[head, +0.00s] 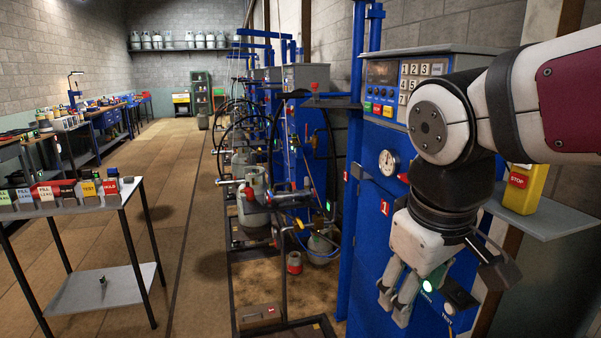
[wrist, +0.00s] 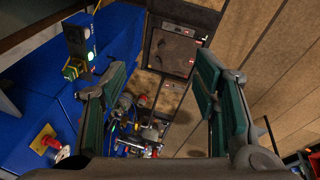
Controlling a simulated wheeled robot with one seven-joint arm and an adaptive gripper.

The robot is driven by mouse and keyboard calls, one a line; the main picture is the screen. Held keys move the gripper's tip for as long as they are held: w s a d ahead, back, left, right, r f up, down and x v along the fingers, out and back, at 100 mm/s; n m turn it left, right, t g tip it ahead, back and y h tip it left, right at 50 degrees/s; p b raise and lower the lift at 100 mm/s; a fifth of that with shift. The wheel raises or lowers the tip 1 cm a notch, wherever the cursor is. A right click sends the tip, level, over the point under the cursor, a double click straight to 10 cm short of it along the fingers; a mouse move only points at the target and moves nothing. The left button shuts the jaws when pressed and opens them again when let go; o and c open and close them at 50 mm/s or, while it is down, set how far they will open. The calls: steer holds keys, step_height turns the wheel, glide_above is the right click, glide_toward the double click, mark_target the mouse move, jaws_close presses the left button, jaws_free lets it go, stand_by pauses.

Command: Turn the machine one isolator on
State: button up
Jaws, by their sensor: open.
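The blue cabinet of machine one (head: 368,225), with red "1" labels, stands right of centre in the head view. A red handle (head: 403,178) sits beside a round white gauge (head: 388,162) on its face; a red handle also shows in the wrist view (wrist: 45,139) at left. I cannot tell for sure whether this is the isolator. My gripper (head: 395,300) points down in front of the cabinet's lower part, beside a small panel with a lit green light (head: 428,286). In the wrist view my gripper (wrist: 160,72) is open, with nothing between its fingers.
A yellow STOP box (head: 522,188) stands on a grey shelf at right. A keypad panel (head: 408,82) is above my wrist. Gas cylinders, hoses and more blue machines fill the middle. A table with labelled boxes (head: 97,206) stands at left. The brown floor between is clear.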

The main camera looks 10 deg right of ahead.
steer(key=w+d+r+n+g+h, duration=0.15)
steer(key=w+d+n+h, duration=0.25)
steer(key=w+d, duration=0.5)
steer(key=n+h, duration=1.2)
glide_toward(402, 177)
steer(key=shift+g, duration=0.35)
steer(key=d, duration=0.7)
steer(key=d+p, duration=0.1)
steer(key=d, duration=0.3)
steer(key=shift+w+d, duration=0.1)
steer(key=shift+w, duration=0.25)
steer(key=shift+c, duration=0.2)
steer(key=shift+f, duration=0.1)
steer(key=c, duration=1.1)
